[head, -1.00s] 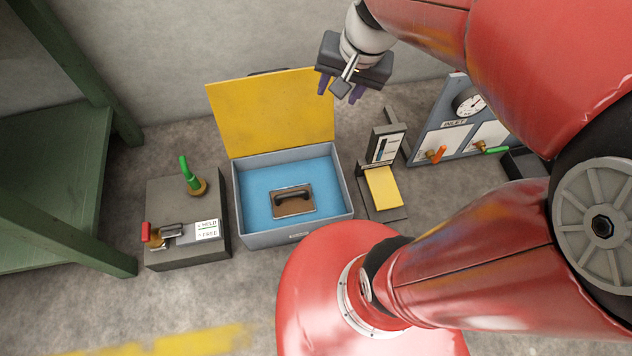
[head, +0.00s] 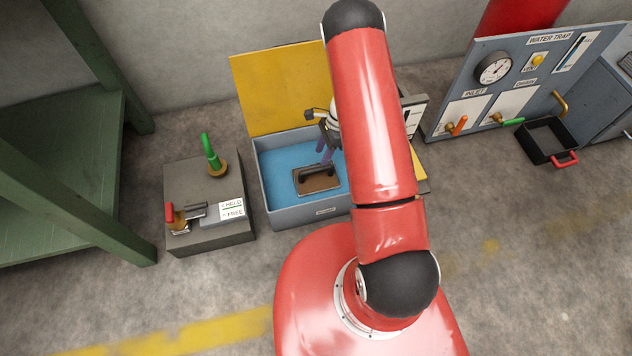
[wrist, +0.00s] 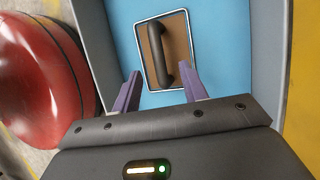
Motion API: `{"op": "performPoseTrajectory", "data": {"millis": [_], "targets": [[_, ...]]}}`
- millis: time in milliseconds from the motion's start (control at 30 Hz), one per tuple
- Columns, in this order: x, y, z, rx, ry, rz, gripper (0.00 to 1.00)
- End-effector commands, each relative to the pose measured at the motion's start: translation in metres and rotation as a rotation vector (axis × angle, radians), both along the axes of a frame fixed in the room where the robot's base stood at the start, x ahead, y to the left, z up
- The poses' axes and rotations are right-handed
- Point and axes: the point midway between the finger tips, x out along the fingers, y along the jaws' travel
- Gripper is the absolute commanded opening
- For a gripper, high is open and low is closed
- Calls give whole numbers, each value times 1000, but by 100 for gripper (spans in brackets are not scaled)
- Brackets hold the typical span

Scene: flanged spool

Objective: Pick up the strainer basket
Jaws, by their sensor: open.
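The strainer basket, as I take it, shows as a brown rectangular piece (head: 329,183) with a pale rim and a dark bar handle. It sits in the blue-lined grey box (head: 292,217). In the wrist view the basket (wrist: 178,40) lies just ahead of my gripper (wrist: 162,74), its handle (wrist: 157,50) running lengthwise between the two purple fingertips. My gripper is open and empty. In the head view my gripper (head: 326,154) is over the box, above the handle, partly hidden by my arm. I cannot tell how far the fingertips are from the handle.
The box's yellow lid (head: 275,85) stands open behind it. A grey block with a green lever (head: 209,150) and red-tipped latch stands left. A green bench (head: 60,170) is further left. A water trap panel (head: 495,95) and black tray (head: 548,142) stand right.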

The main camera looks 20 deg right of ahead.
Motion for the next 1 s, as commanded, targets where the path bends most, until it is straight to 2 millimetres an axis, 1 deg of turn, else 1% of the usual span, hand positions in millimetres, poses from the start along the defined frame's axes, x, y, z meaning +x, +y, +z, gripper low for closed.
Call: {"op": "performPoseTrajectory", "data": {"millis": [33, 200, 367, 600, 667, 733, 900, 967, 1000], "targets": [[-1, 0, -7, -1, 7, -8, 43], [-5, 7, -25, 0, 11, -11, 43], [-8, 12, -36, 0, 10, -10, 43], [-17, 23, -69, -1, 11, -8, 43], [-18, 26, -74, -1, 10, -9, 43], [-18, 27, -77, 0, 9, -9, 43], [-18, 27, -77, 0, 8, -9, 43], [-18, 27, -77, 0, 8, -9, 37], [-18, 27, -77, 0, 8, -9, 32]]}}
